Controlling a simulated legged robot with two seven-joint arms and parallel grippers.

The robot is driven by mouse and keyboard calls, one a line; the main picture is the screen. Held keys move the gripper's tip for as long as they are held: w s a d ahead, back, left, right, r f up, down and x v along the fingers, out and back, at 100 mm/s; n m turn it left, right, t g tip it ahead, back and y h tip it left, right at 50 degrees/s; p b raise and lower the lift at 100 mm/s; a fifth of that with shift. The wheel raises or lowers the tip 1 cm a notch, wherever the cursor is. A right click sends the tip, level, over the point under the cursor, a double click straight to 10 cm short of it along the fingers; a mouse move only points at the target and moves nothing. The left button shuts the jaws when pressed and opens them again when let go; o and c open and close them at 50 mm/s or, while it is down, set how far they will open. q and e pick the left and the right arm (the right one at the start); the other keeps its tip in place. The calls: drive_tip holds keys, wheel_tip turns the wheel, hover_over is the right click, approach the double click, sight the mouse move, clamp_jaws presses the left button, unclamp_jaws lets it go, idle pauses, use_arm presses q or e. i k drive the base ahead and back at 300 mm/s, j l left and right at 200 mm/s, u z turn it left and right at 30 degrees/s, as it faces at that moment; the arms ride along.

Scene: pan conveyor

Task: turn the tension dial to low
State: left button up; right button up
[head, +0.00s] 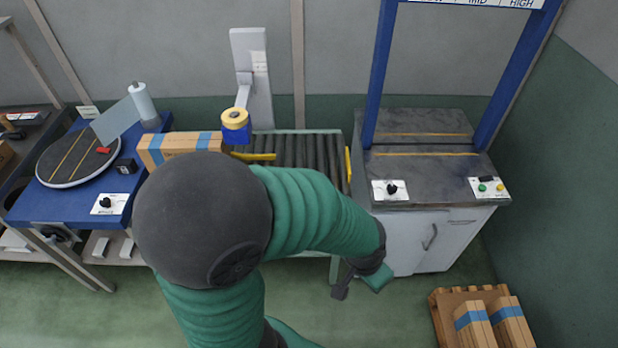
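A black dial (392,188) sits on a white plate at the front left of the dark-topped strapping machine (425,167). Its pointer is too small to read. A sign (478,2) on the blue arch, cut by the top edge, shows MID and HIGH. A second black dial (106,203) is on a white plate at the blue table's front edge. My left arm crosses the middle, and its gripper (358,284) hangs in front of the machine's cabinet, below the first dial and apart from it. Its finger opening is unclear. My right gripper is not seen.
A roller conveyor (310,155) with a taped box (180,145) lies partly behind my arm. A turntable (75,160) sits on the blue table. A pallet of boxes (440,305) stands lower right.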

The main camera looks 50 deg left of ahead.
sight(391, 188)
drive_tip(key=u, duration=1)
drive_tip(key=i+j, duration=0.1)
drive_tip(key=u, duration=0.05)
